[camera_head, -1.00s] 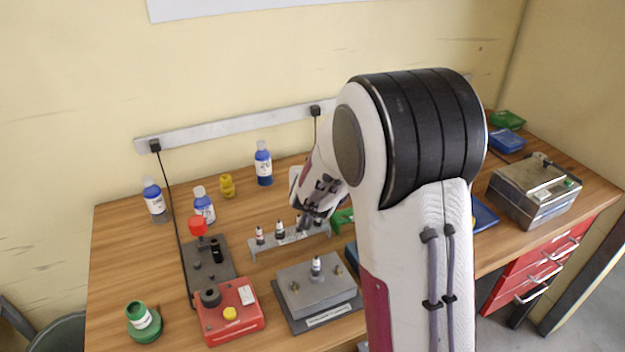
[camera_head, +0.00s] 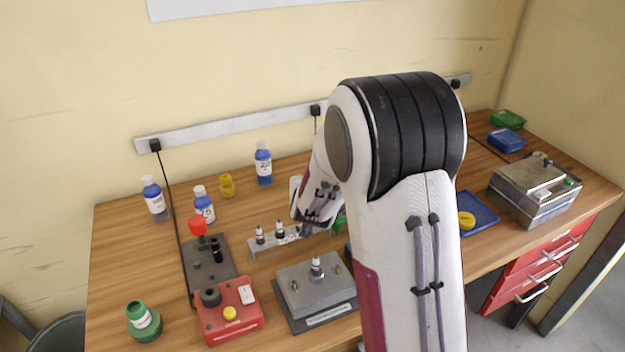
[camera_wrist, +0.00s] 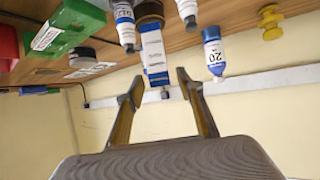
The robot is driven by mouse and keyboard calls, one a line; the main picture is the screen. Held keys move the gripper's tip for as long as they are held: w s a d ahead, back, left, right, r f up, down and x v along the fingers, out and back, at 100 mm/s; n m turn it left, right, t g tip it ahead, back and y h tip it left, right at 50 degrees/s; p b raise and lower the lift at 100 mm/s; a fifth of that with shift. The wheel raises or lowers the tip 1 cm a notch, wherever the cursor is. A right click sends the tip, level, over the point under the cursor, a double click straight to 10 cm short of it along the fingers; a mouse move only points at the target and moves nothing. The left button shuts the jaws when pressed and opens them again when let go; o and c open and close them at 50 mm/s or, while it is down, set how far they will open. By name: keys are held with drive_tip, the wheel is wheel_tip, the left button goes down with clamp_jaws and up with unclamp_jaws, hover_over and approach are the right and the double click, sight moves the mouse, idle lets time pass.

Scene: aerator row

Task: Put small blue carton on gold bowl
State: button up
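In the wrist view, where the scene appears upside down, a small blue and white carton (camera_wrist: 154,52) shows just beyond my fingertips. Its end meets a round brown-gold bowl (camera_wrist: 148,11) at the top edge. The carton looks to be on or right against the bowl; I cannot tell exactly which. My gripper (camera_wrist: 158,84) is open, its two fingers apart on either side of the line to the carton, with nothing visible between them. In the head view my gripper (camera_head: 304,222) is low over the back middle of the table; carton and bowl cannot be made out there.
A metal rack (camera_head: 272,244) with small bottles stands close to my gripper. A blue tray (camera_head: 482,212) lies right of my arm.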

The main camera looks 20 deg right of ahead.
drive_tip(key=shift+r, duration=0.2)
drive_tip(key=v, duration=1.2)
idle(0.5)
drive_tip(key=shift+f, duration=0.1)
idle(0.5)
drive_tip(key=s+a+r+n+g+y, duration=0.25)
drive_tip(key=s+a+r+y, duration=0.25)
drive_tip(key=s+a, duration=0.65)
drive_tip(key=s+d+n+g, duration=0.1)
drive_tip(key=s+n+g, duration=0.1)
drive_tip(key=s, duration=1.7)
drive_tip(key=shift+d+g, duration=0.25)
drive_tip(key=shift+g, duration=0.3)
